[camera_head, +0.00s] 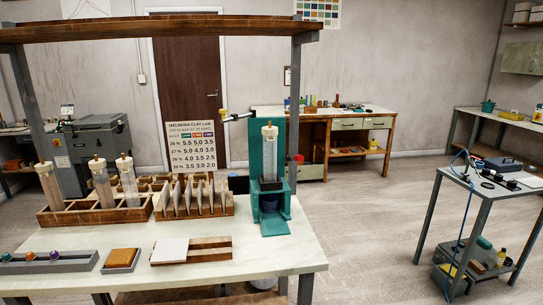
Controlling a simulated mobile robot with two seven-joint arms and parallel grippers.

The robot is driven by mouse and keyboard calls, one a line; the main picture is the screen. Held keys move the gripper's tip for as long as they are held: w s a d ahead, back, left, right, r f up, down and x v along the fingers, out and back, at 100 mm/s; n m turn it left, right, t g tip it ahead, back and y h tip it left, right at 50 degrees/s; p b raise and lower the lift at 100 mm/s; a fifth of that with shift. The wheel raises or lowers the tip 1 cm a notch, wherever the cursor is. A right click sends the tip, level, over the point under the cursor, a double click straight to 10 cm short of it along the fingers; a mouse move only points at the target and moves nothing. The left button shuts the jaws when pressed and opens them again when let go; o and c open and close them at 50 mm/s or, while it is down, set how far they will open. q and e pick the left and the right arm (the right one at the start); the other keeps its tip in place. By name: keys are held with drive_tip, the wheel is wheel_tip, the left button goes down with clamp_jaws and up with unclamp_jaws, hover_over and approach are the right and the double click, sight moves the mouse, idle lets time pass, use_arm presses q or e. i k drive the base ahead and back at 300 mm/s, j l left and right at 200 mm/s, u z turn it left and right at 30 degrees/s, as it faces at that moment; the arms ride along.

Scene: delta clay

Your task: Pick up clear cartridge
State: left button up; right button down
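Three capped cylindrical cartridges stand upright in a wooden rack (100,216) at the left of the bench. The left cartridge (49,187) looks pinkish brown. The middle cartridge (101,184) and the right cartridge (127,182) look greyish and see-through; I cannot tell for sure which counts as the clear one. Another pale cartridge (269,153) with a white cap stands upright in a teal press (273,222) at the bench's right end. Neither of my grippers is in view.
A wooden rack of upright tiles (193,210) stands between the cartridge rack and the press. A grey tray with coloured knobs (47,262), a brown block (121,259) and a white slab (170,249) lie in front. A shelf beam (160,31) spans above.

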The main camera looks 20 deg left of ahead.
sight(269, 144)
drive_tip(key=u, duration=0.45)
drive_tip(key=i+l+u, duration=0.15)
drive_tip(key=l+u, duration=0.2)
drive_tip(key=i+l+u, duration=0.1)
drive_tip(key=l+u, duration=0.25)
drive_tip(key=i+l+u, duration=0.15)
drive_tip(key=l, duration=0.35)
drive_tip(key=l+u, duration=0.1)
drive_tip(key=l, duration=1.3)
drive_tip(key=i+l+u, duration=0.1)
drive_tip(key=l, duration=0.8)
